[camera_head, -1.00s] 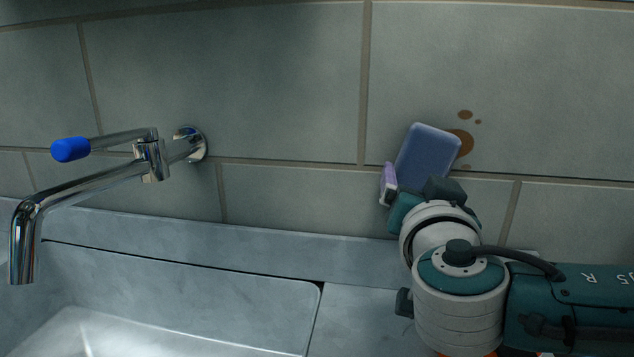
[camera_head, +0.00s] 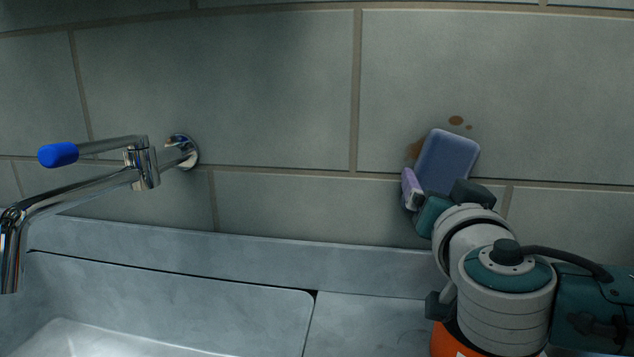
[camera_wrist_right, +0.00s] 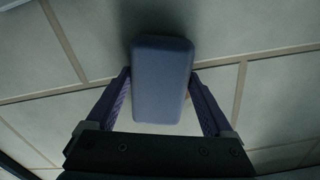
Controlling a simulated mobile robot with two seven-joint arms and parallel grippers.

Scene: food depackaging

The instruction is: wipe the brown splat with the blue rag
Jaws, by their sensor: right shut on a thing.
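The blue rag (camera_head: 447,160), a rounded flat block, is held against or very close to the tiled wall in the head view. My right gripper (camera_head: 428,185) is shut on it; in the right wrist view the rag (camera_wrist_right: 161,80) sits between the two purple fingers (camera_wrist_right: 160,97). The brown splat (camera_head: 416,148) is on the wall, its large spot partly hidden behind the rag's left edge. Smaller brown drops (camera_head: 457,121) show just above the rag. Whether the rag touches the wall is hard to tell. My left gripper is not in view.
A chrome tap (camera_head: 140,165) with a blue-tipped lever sticks out from the wall at left. Below it is a grey sink basin (camera_head: 170,300). A ledge (camera_head: 250,245) runs along the wall's foot. The wall between tap and rag is clear.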

